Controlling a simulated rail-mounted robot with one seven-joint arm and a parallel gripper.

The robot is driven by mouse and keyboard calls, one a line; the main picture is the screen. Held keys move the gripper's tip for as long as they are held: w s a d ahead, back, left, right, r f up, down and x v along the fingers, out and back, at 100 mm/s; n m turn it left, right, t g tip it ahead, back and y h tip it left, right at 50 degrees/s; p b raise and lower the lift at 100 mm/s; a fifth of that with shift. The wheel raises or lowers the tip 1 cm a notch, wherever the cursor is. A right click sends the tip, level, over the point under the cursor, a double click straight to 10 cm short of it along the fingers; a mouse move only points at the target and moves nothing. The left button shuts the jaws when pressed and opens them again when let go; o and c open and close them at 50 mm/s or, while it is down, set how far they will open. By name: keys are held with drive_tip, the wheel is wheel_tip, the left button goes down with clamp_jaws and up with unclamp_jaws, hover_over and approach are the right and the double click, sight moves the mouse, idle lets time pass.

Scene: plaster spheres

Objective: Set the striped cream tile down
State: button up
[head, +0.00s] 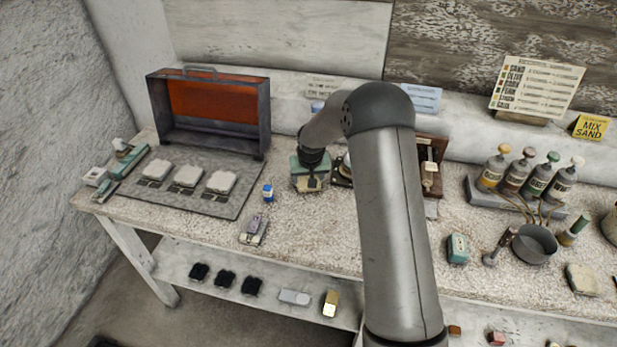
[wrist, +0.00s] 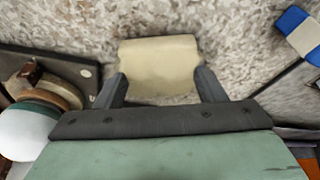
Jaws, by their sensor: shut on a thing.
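A cream tile (wrist: 160,58) shows between the two dark fingers of my gripper (wrist: 162,86) in the wrist view. The fingers are shut on its sides, and its far part sticks out past them. No stripes can be made out on the face I see. The speckled worktop lies behind the tile; I cannot tell whether the tile touches it. The tile is too small and too covered there to tell clearly.
A grey mat (head: 225,206) with several pale pieces lies left, before an open orange-lined case (head: 205,97). A wooden stand with a white ball (wrist: 25,130) is close.

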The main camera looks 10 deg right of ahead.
drive_tip(key=shift+f, duration=0.2)
drive_tip(key=o, duration=1.1)
drive_tip(key=shift+o, duration=0.2)
drive_tip(key=shift+r, duration=0.15)
drive_tip(key=shift+r, duration=0.2)
drive_tip(key=shift+s+r+b, duration=0.15)
drive_tip(key=shift+r+b, duration=0.2)
drive_tip(key=shift+b, duration=0.15)
drive_tip(key=s+b, duration=0.1)
drive_tip(key=s, duration=0.6)
drive_tip(key=s+b, duration=0.1)
drive_tip(key=s, duration=0.3)
drive_tip(key=shift+s+a+b, duration=0.25)
drive_tip(key=shift+a+b, duration=0.05)
drive_tip(key=s+r+g, duration=0.1)
drive_tip(key=s+r, duration=0.3)
drive_tip(key=s, duration=0.6)
drive_tip(key=s+r+g, duration=0.1)
drive_tip(key=s+r, duration=0.3)
drive_tip(key=s, duration=0.6)
drive_tip(key=s+r+g, duration=0.1)
drive_tip(key=s+r, duration=0.3)
drive_tip(key=s, duration=0.6)
drive_tip(key=shift+r+n, duration=0.35)
drive_tip(key=shift+n, duration=0.05)
